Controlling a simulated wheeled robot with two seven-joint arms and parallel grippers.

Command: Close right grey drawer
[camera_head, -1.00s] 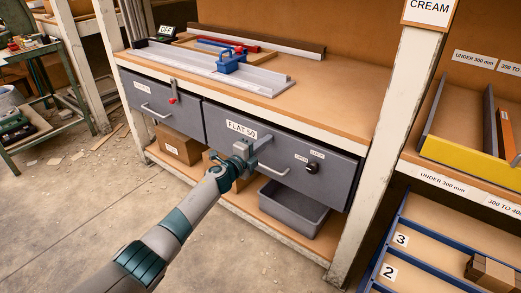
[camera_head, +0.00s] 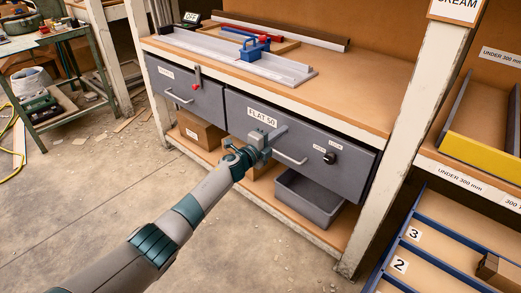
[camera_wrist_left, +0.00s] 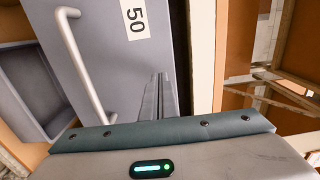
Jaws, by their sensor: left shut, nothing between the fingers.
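The right grey drawer (camera_head: 340,175) is the wide one labelled FLAT 50, with a bar handle (camera_head: 290,158) and a dark lock knob (camera_head: 330,157). In the left wrist view the shut fingers (camera_wrist_left: 160,90) point at the drawer face (camera_wrist_left: 120,75), beside the handle (camera_wrist_left: 83,65); contact is unclear. My right gripper is out of view.
A grey bin (camera_head: 308,198) and cardboard boxes (camera_head: 198,130) stand on the shelf below. A white post (camera_head: 405,150) rises at the right. Floor in front is open.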

